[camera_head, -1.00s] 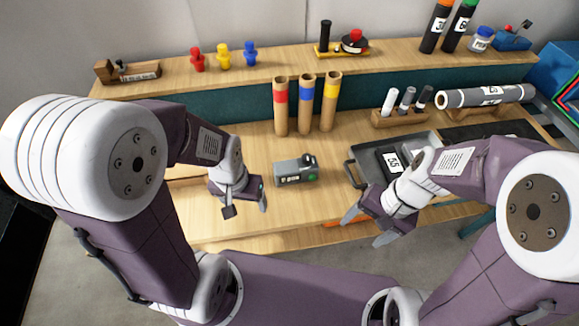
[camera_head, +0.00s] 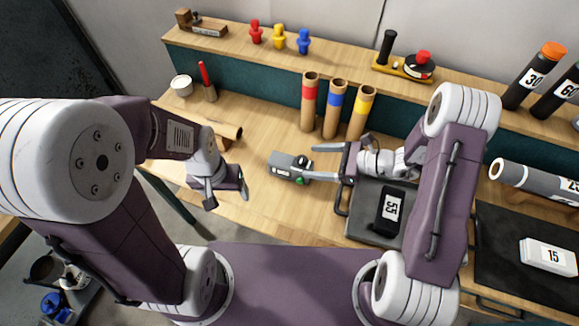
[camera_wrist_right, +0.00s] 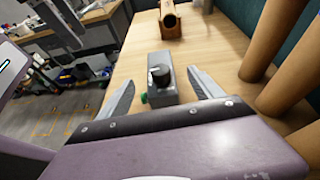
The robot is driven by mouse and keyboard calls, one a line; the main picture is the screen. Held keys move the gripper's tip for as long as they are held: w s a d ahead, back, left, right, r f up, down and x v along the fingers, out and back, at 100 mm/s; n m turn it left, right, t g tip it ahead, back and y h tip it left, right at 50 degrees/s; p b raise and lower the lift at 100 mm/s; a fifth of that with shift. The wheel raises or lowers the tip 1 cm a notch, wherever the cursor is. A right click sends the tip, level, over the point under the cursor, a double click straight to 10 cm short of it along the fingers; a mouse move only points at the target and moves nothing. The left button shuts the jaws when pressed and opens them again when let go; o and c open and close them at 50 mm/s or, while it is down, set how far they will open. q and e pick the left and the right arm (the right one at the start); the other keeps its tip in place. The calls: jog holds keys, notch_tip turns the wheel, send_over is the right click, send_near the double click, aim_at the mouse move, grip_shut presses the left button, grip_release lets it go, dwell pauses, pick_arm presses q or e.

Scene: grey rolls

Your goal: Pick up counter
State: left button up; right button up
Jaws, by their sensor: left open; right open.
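The counter, a small grey box with a black knob and a green button (camera_head: 287,167), lies on the wooden table. My right gripper (camera_head: 314,164) is open, and its two fingers point left toward the counter's right end. In the right wrist view the counter (camera_wrist_right: 160,76) shows between the spread fingers of the right gripper (camera_wrist_right: 160,95), with a gap on each side; I cannot tell whether the fingertips reach past its near end. My left gripper (camera_head: 228,197) is open and empty near the table's front edge, left of the counter.
Cardboard tubes with red, blue and yellow bands (camera_head: 334,108) stand just behind the right gripper. A grey tray (camera_head: 366,225) with a black item marked 55 (camera_head: 389,210) sits to the right. A brown roll (camera_head: 226,130) lies at the left. The table between roll and counter is clear.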

aim_at(291, 162)
jog(key=shift+s+d+f, duration=0.1)
jog(key=shift+s+f, duration=0.15)
jog(key=shift+f, duration=0.2)
jog(key=shift+m, duration=0.3)
jog(key=shift+p+x, duration=0.6)
jog(key=shift+x, duration=4)
jog(key=shift+d+f, duration=0.1)
jog(key=shift+d, duration=0.05)
grip_shut()
jog(key=shift+r, duration=0.5)
notch_tip(291, 162, up, 3)
jog(key=shift+w+f, duration=0.1)
jog(key=s+d+r, duration=0.5)
jog(key=s+r, duration=0.2)
jog(key=s, duration=0.3)
jog(key=shift+s, duration=0.4)
